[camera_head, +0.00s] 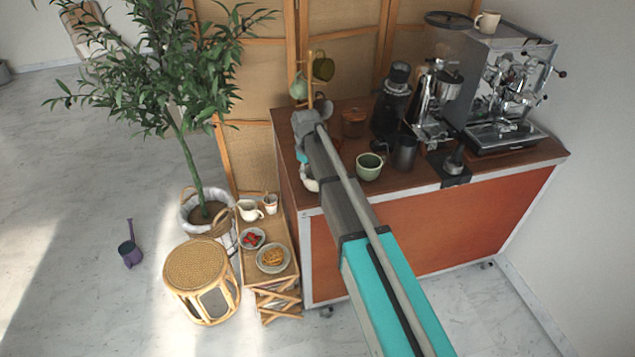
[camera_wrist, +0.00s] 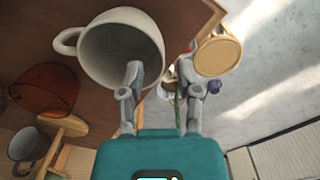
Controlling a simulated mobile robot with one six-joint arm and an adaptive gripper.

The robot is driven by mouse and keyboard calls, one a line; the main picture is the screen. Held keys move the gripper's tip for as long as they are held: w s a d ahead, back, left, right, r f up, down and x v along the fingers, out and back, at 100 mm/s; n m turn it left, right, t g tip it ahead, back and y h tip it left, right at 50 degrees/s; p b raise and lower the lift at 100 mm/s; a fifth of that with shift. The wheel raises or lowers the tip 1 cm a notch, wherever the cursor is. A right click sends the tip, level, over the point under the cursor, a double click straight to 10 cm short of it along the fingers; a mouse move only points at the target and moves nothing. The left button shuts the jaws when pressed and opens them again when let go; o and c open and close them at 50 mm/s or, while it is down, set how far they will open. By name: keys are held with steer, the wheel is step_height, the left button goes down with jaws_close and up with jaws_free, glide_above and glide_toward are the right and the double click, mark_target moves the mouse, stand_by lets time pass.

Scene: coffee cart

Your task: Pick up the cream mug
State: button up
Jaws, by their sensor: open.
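A cream mug (camera_wrist: 91,52) fills the upper middle of the wrist view, its mouth facing my camera and its handle to the left. In the head view a pale mug (camera_head: 310,185) shows partly at the cart's left end, mostly hidden by my arm. My gripper (camera_wrist: 160,70) is open and empty. Its left fingertip overlaps the mug's mouth in the wrist view, and its right fingertip lies outside the right rim. I cannot tell whether they touch it. Another cream mug (camera_head: 487,22) stands on the espresso machine.
The espresso machine (camera_head: 500,137) stands right. A low side table (camera_head: 284,247) and rattan stool (camera_head: 197,265) stand left of the cart.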

mark_target(307, 180)
steer(key=shift+a+f+b, duration=0.1)
steer(key=shift+f+b, duration=1.45)
steer(key=shift+f, duration=0.35)
jaws_close()
